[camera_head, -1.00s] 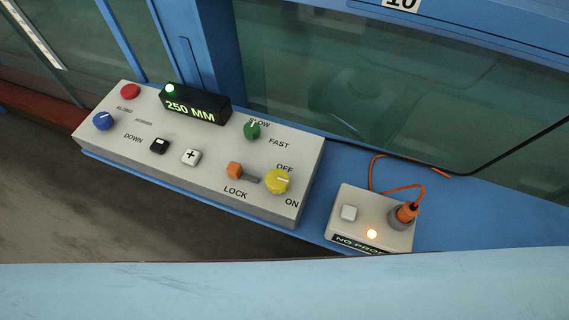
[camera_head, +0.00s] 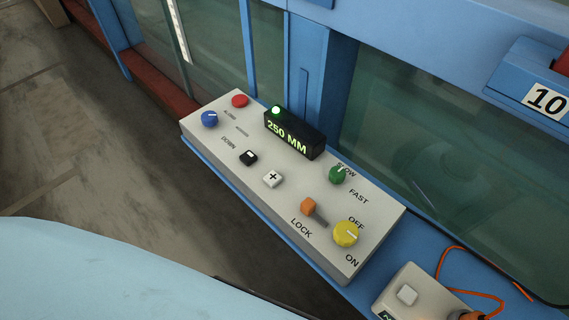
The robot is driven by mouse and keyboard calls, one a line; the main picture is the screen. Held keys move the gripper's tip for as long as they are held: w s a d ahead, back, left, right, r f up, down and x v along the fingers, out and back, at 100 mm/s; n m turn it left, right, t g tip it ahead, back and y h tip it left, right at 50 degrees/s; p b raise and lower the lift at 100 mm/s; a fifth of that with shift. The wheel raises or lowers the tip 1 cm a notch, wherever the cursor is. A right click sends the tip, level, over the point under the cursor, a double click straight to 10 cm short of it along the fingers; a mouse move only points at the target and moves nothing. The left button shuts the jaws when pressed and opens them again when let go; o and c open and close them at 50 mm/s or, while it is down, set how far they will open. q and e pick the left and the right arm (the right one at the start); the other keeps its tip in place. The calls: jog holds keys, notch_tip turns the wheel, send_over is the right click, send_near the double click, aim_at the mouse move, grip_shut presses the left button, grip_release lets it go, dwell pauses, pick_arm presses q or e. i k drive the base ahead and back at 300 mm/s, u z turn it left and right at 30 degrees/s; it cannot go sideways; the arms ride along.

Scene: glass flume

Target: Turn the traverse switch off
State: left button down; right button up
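A light grey control box (camera_head: 300,245) sits on a blue ledge below the glass. A yellow knob (camera_head: 345,234) is at its near right end, between the words OFF and ON. Its pale pointer line points to the right, and I cannot tell which word it is set to. An orange lever or slider (camera_head: 308,205) is beside it, by the word LOCK. No readable label says traverse. Neither of my grippers is in view.
The box also has a green knob (camera_head: 337,175), black button (camera_head: 248,157), white plus button (camera_head: 273,179), blue knob (camera_head: 209,119), red button (camera_head: 240,101) and a display (camera_head: 290,137) reading 250 MM. A smaller box (camera_head: 407,277) with an orange cable (camera_head: 443,262) is at lower right.

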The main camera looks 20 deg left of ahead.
aim_at(346, 233)
jog(key=z, duration=1.55)
jog(key=k, duration=1)
jog(key=u, duration=1.85)
